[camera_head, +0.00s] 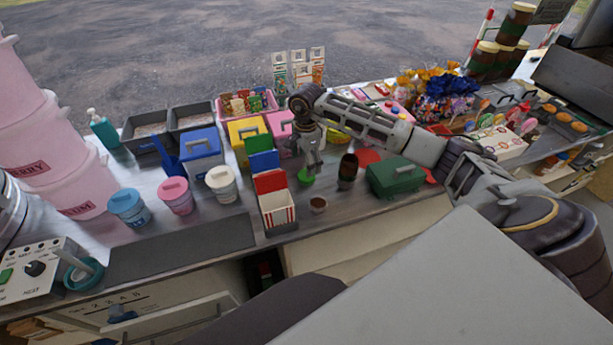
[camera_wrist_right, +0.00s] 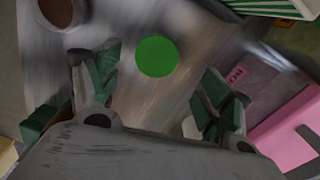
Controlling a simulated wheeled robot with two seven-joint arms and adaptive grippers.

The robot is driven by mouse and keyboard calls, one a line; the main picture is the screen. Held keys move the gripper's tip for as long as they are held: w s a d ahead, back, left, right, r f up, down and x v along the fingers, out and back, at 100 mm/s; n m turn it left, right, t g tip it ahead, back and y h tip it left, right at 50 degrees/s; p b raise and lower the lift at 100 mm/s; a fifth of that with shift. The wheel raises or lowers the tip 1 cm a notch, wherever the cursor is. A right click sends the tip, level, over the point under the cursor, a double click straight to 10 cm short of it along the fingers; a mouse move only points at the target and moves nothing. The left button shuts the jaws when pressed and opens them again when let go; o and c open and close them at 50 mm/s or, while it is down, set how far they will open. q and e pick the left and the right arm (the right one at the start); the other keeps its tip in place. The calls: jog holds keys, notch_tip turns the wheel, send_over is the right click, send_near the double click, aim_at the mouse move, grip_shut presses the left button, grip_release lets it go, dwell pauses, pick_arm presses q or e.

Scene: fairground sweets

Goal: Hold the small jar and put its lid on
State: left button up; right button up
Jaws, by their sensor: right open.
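A round green lid (camera_head: 306,177) lies flat on the grey counter; it also shows in the right wrist view (camera_wrist_right: 156,56). My right gripper (camera_head: 311,165) points down just above it. In the wrist view its open fingers (camera_wrist_right: 160,66) are on either side of the lid, with gaps, and hold nothing. The small jar (camera_head: 318,205) with brown contents stands uncovered on the counter, nearer the front edge than the lid; its top shows in the wrist view (camera_wrist_right: 60,11). My left gripper is not in view.
A red-and-white striped box (camera_head: 278,212) stands left of the small jar. A dark brown jar (camera_head: 347,171) and a green box (camera_head: 394,176) stand to the right. A pink box (camera_head: 280,135) is behind the gripper. Lidded tubs (camera_head: 221,185) stand left; bare counter surrounds the small jar.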

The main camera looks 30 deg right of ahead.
jog(key=shift+f, duration=0.1)
jog(key=shift+s+a+f+p, duration=0.1)
jog(key=shift+s+f+p, duration=0.1)
jog(key=shift+f, duration=0.4)
jog(key=shift+s+f+p, duration=0.1)
jog(key=shift+f+p, duration=0.1)
jog(key=shift+f, duration=1.65)
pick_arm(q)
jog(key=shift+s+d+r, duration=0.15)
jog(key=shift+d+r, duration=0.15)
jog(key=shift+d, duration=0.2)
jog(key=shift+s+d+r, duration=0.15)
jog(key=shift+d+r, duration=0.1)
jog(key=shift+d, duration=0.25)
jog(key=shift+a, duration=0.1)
pick_arm(e)
jog(key=c, duration=0.6)
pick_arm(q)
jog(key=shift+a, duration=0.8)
pick_arm(e)
jog(key=shift+c, duration=0.6)
